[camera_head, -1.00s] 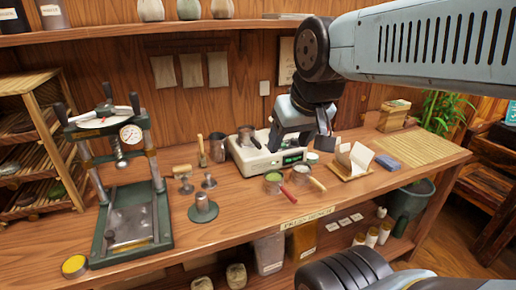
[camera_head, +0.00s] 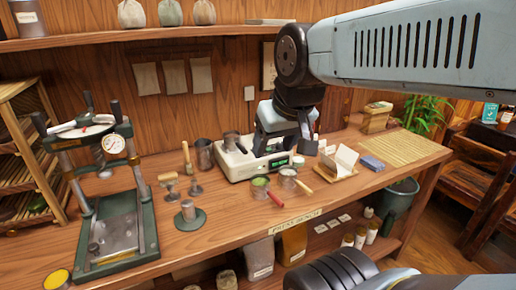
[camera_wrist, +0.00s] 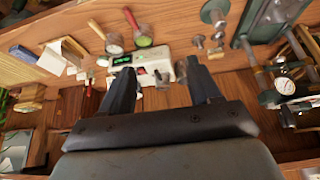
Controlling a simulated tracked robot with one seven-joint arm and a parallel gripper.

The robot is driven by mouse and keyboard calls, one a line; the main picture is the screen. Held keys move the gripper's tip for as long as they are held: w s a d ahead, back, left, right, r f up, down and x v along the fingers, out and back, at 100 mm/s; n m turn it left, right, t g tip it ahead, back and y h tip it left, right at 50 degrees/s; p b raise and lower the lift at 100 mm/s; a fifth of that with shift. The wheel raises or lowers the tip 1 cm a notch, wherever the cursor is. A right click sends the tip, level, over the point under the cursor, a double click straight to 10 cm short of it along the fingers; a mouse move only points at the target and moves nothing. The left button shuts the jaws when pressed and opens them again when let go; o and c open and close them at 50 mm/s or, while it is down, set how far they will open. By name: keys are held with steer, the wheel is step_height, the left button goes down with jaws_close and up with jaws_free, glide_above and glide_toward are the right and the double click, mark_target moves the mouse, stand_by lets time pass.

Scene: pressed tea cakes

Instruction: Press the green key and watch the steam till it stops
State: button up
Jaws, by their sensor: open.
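The white steamer machine (camera_head: 236,170) stands on the bench, with a metal cup (camera_head: 231,141) on top and a lit green display (camera_head: 279,162) on its front. The machine also shows in the wrist view (camera_wrist: 155,66), upside down, with its green display (camera_wrist: 122,60). I cannot make out the green key for certain; a small reddish patch shows beside the display. No steam is visible. My gripper (camera_wrist: 158,70) is open and empty, its fingers pointing toward the machine. In the head view my wrist hangs over the machine's right part and hides some of it.
In front of the machine are a pan with green contents (camera_head: 260,185) and a second pan (camera_head: 288,178), their handles sticking out. A green press (camera_head: 120,225) stands at left. A card holder (camera_head: 340,162) and blue block (camera_head: 372,162) lie right.

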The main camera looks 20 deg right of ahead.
jaws_close()
stand_by(0.6)
stand_by(1.1)
